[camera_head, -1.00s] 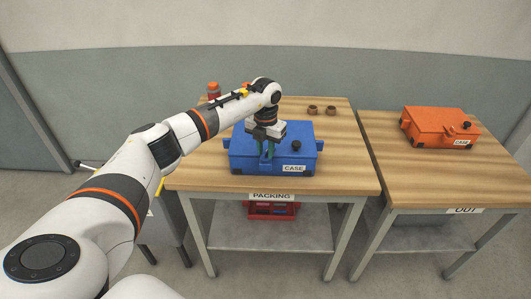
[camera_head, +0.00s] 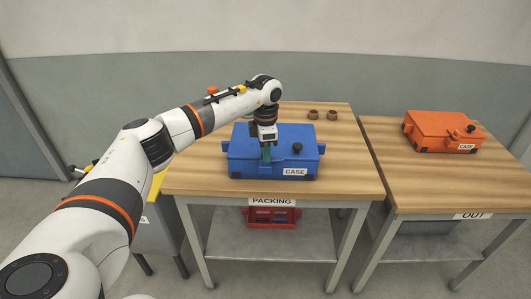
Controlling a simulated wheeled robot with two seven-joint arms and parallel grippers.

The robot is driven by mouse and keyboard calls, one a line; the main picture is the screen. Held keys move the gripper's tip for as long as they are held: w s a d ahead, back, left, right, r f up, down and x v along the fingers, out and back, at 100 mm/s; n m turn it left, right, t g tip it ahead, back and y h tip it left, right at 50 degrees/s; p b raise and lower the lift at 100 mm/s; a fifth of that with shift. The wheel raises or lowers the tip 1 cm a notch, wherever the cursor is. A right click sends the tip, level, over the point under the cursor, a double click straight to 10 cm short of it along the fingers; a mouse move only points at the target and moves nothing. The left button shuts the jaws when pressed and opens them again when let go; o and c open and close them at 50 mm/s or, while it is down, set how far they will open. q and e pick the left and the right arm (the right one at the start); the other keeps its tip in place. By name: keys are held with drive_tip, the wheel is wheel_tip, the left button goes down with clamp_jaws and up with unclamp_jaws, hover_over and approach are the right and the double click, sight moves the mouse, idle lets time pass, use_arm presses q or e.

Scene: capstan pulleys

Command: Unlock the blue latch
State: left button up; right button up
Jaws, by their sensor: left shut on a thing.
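The blue case (camera_head: 240,158) sits closed on the wooden packing table, with a white CASE label on its front and a black knob (camera_head: 298,148) on its lid. My left gripper (camera_head: 266,156) points down over the front middle of the case and is shut on a small part there, which I take to be the blue latch. The fingers hide most of the latch, so its position cannot be told. My right gripper is not in view.
The packing table (camera_head: 335,185) has two small brown rings (camera_head: 313,114) at the back. An orange case (camera_head: 432,128) stands on the OUT table (camera_head: 400,190) at right. A red crate (camera_head: 262,217) sits on the lower shelf. The table right of the blue case is clear.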

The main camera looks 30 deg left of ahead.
use_arm(q)
drive_tip(key=shift+m, duration=1.1)
drive_tip(key=o, duration=0.7)
drive_tip(key=shift+c, duration=0.2)
drive_tip(key=shift+r+b, duration=0.15)
drive_tip(key=shift+b, duration=0.15)
wheel_tip(320, 180, up, 12)
drive_tip(key=b, duration=0.2)
drive_tip(key=shift+d, duration=0.1)
